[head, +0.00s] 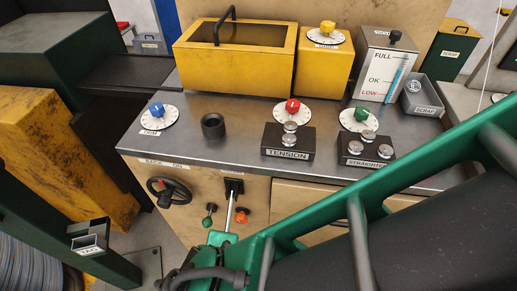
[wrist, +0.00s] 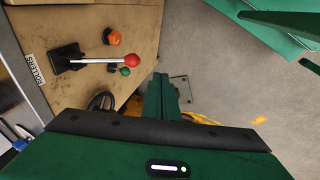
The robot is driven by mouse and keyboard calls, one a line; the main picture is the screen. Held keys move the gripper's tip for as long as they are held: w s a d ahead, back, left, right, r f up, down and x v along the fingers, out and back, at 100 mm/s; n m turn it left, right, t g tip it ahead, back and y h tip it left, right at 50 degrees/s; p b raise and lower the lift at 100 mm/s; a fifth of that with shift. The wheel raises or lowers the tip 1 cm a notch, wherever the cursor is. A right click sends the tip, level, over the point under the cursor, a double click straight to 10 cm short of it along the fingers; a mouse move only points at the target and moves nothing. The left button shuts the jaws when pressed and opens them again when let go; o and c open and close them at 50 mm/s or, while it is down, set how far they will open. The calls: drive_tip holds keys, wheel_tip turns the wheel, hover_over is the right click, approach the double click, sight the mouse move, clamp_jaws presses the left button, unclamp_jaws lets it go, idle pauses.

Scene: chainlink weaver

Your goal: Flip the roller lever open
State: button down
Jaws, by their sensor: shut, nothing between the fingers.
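The roller lever has a black base (wrist: 67,58), a pale metal rod (wrist: 97,61) and a red ball end (wrist: 133,61) in the wrist view. A ROLLERS label (wrist: 36,70) is beside its base. In the head view the rod (head: 229,212) slants down from the front panel, and its ball end is hidden behind my gripper (head: 222,237). My gripper (wrist: 159,82) is shut and empty. In the wrist view its tip appears just below and right of the red ball; I cannot tell whether they touch.
A green knob (head: 208,215) and an orange knob (head: 242,215) flank the lever closely. A black handwheel (head: 170,192) is to its left. The metal worktop (head: 225,150) above carries dials and buttons. A green post (head: 95,250) stands at the lower left.

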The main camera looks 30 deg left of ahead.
drive_tip(key=shift+s+d+r, duration=0.4)
drive_tip(key=shift+s+r, duration=0.3)
drive_tip(key=shift+r, duration=0.15)
drive_tip(key=shift+s+d+r, duration=0.4)
drive_tip(key=shift+s+r, duration=0.25)
drive_tip(key=shift+r, duration=0.15)
drive_tip(key=w+d+r+m+h, duration=0.1)
drive_tip(key=w+d+m, duration=0.2)
drive_tip(key=w+d, duration=0.35)
drive_tip(key=w+d+r+m+t+h, duration=0.1)
drive_tip(key=w+d+r+m, duration=0.15)
drive_tip(key=w, duration=0.75)
drive_tip(key=w+d+r+m+h, duration=0.1)
drive_tip(key=w+d+m, duration=0.2)
drive_tip(key=w+d, duration=0.35)
drive_tip(key=w+d+r+m+h, duration=0.1)
drive_tip(key=w+d+r+m, duration=0.1)
drive_tip(key=w+d+m, duration=0.5)
drive_tip(key=d+r+m+g, duration=0.25)
drive_tip(key=d+m, duration=0.25)
drive_tip(key=d, duration=1.7)
drive_tip(key=s+d+r+m+y, duration=0.1)
drive_tip(key=s+d+m, duration=0.7)
drive_tip(key=s+d, duration=0.2)
drive_tip(key=shift+s+d+r+g, duration=0.25)
drive_tip(key=shift+d+g, duration=0.2)
drive_tip(key=shift+d, duration=0.35)
